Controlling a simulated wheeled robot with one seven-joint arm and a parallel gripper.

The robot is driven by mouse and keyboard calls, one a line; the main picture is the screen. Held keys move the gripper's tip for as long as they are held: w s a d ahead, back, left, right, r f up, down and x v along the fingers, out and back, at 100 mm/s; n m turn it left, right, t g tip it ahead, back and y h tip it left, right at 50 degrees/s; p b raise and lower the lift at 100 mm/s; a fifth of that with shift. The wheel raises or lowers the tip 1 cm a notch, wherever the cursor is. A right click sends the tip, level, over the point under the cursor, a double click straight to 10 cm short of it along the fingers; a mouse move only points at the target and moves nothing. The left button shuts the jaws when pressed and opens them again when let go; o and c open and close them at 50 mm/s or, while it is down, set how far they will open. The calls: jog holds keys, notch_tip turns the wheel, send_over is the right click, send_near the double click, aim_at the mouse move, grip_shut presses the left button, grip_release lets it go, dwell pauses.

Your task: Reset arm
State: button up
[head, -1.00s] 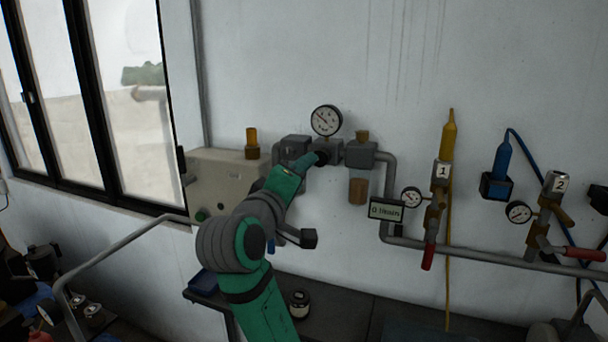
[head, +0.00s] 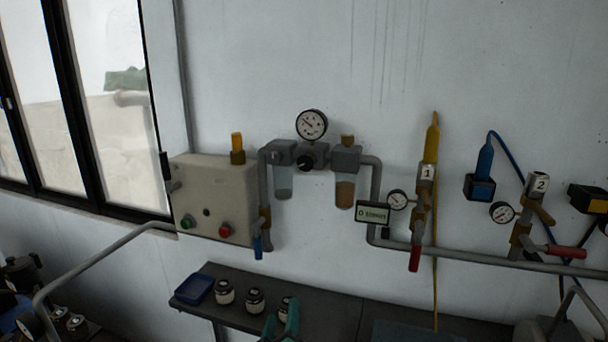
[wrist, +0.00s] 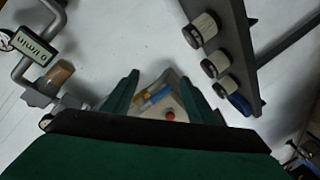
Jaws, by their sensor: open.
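My gripper (wrist: 163,92) is open and empty in the wrist view, its two green fingers spread apart. In the head view only the green tips of my gripper (head: 281,322) show at the bottom edge, in front of the dark shelf and partly over one jar. The rest of my arm is out of the head view. Between the fingers, the wrist view shows the beige control box (wrist: 164,97) with its red button farther off. No contact with anything is visible.
The dark shelf (head: 330,305) carries a blue tray (head: 194,289) and jars (head: 254,299). Above are the control box (head: 215,185), pressure gauge (head: 312,124), filter bowls, a flow display (head: 373,213) and numbered valves with red handles (head: 415,258). A grey rail (head: 95,262) stands at left.

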jog(key=s+d+f+m+y, duration=0.1)
jog(key=s+f+m, duration=0.2)
jog(key=s+f, duration=1.6)
jog(key=s+d+r+m, duration=0.1)
jog(key=s+d+m, duration=0.1)
jog(key=s, duration=1.1)
jog(key=s+d+m+g, duration=0.1)
jog(key=s+d+m, duration=0.1)
jog(key=s, duration=1.2)
jog(key=shift+d+r+m, duration=0.2)
jog(key=shift+r+m, duration=0.2)
jog(key=shift+m, duration=0.1)
